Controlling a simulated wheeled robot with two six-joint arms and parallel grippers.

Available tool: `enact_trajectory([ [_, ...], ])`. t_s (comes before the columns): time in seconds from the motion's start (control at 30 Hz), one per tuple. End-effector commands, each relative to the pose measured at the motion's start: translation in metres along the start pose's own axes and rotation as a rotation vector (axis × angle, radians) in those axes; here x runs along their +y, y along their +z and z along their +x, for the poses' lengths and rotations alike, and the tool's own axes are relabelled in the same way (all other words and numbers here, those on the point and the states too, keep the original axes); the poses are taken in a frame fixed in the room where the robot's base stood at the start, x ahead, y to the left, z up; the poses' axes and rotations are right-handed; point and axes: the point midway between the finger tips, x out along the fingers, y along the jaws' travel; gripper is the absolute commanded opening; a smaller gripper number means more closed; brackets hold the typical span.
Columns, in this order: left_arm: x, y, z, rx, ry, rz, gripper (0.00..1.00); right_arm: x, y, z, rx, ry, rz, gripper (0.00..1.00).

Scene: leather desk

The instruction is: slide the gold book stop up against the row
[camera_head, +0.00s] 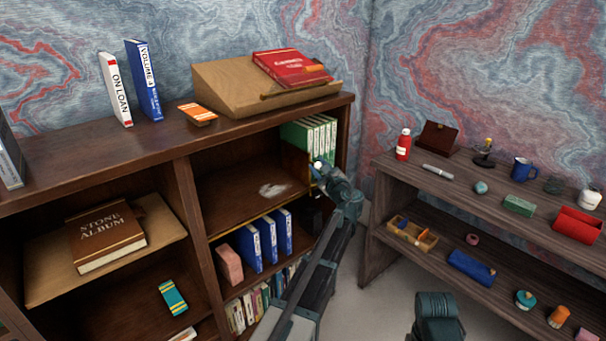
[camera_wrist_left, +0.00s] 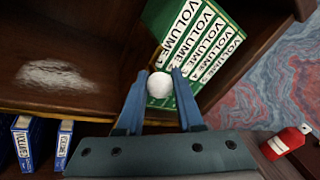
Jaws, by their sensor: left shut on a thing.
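The row of green volumes (camera_head: 318,135) stands upright at the right end of the upper shelf; its white spines also show in the wrist view (camera_wrist_left: 205,42). A gold edge, which looks like the gold book stop (camera_head: 295,166), shows at the left side of the row, mostly hidden by the books and my gripper. A round white knob (camera_wrist_left: 160,84) sits between my fingers. My left gripper (camera_head: 319,168) is shut on this knob, in front of the row. I cannot tell if the stop touches the books.
The shelf to the left of the row is clear except for a pale patch (camera_head: 273,189). Blue binders (camera_head: 266,240) and a pink block (camera_head: 229,264) stand below. The case's right side panel (camera_head: 342,140) bounds the row. A red bottle (camera_head: 403,145) stands on the right-hand unit.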

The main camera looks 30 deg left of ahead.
Motion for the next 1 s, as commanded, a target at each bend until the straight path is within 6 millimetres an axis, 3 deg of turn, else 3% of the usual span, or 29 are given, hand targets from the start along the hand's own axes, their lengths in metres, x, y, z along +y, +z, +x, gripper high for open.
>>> enact_trajectory([
  [0.1,-0.012,-0.008,0.005,0.003,-0.006,0.001,0.0,0.0,0.0,0.0,0.0,0.0,0.0,0.5],
  [0.4,-0.012,-0.007,0.004,0.003,-0.006,0.001,0.0,0.0,0.0,0.0,0.0,0.0,0.0,0.5],
  [0.43,-0.012,-0.007,0.004,0.003,-0.006,0.001,0.38,0.0,0.0,0.0,0.0,0.0,0.0,0.5],
  [0.6,-0.011,-0.007,0.004,0.002,-0.005,0.001,0.66,0.0,0.0,0.0,0.0,0.0,0.0,0.5],
  [0.87,-0.01,-0.007,0.004,0.001,-0.003,0.001,0.66,0.0,0.0,0.0,0.0,0.0,0.0,0.5],
  [1.0,-0.009,-0.006,-0.007,0.001,-0.004,0.001,0.66,0.0,0.0,0.0,0.0,0.0,0.0,0.5],
])
